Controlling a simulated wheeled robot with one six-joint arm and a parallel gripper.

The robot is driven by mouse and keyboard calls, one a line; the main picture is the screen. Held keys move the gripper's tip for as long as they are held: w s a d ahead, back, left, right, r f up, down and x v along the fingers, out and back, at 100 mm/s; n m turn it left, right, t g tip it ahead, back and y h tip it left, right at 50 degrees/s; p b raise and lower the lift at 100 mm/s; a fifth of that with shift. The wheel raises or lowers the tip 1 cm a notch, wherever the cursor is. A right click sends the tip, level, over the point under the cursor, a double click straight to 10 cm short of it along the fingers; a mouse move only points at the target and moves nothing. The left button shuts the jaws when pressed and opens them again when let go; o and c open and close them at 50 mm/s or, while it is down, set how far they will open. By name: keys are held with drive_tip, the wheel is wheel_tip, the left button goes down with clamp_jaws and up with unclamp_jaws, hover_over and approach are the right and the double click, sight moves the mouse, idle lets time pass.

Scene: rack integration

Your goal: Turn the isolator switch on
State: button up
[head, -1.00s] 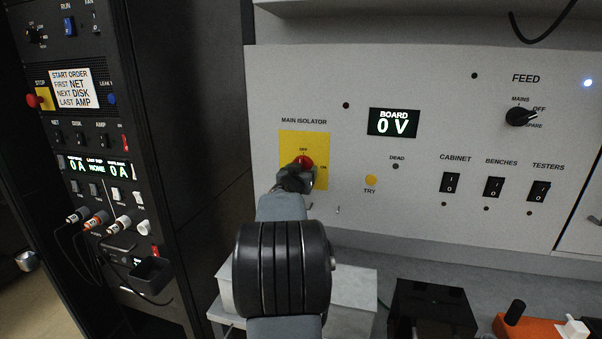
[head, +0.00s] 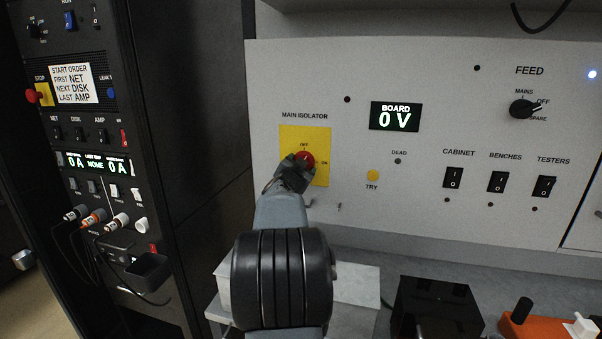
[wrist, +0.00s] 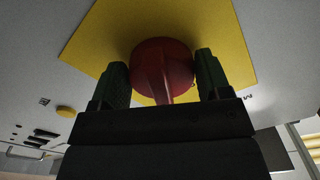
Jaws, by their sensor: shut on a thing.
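The main isolator is a red rotary knob (head: 306,158) on a yellow plate (head: 319,138) on the pale panel, with OFF marked above it and ON to its right. In the wrist view the red knob (wrist: 163,68) sits between the two dark fingers of my gripper (wrist: 164,82), against the yellow plate (wrist: 110,40). My gripper (head: 296,170) is shut on the knob and hides its lower part in the head view. The knob's exact pointer angle is hard to read. The board display (head: 395,117) reads 0 V.
Right of the isolator are a yellow TRY button (head: 373,175), a FEED selector (head: 521,109), and the CABINET (head: 453,177), BENCHES (head: 497,181) and TESTERS (head: 544,186) rockers. A black rack (head: 150,130) stands close on the left. A black box (head: 435,308) sits below the panel.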

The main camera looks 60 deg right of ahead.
drive_tip(key=m+b, duration=0.2)
drive_tip(key=m, duration=0.4)
drive_tip(key=shift+w+a+r+b, duration=0.1)
drive_tip(key=shift+w+b, duration=0.05)
drive_tip(key=shift+b, duration=0.15)
drive_tip(key=m, duration=0.2)
drive_tip(key=m+b, duration=0.1)
drive_tip(key=m, duration=0.2)
drive_tip(key=shift+r+m+b, duration=0.25)
drive_tip(key=shift+m+b, duration=0.15)
drive_tip(key=shift+m, duration=0.3)
drive_tip(key=o, duration=0.8)
drive_tip(key=shift+o, duration=0.2)
drive_tip(key=v, duration=1.3)
drive_tip(key=shift+a+b, duration=0.3)
drive_tip(key=shift+a, duration=0.05)
drive_tip(key=shift+r, duration=0.1)
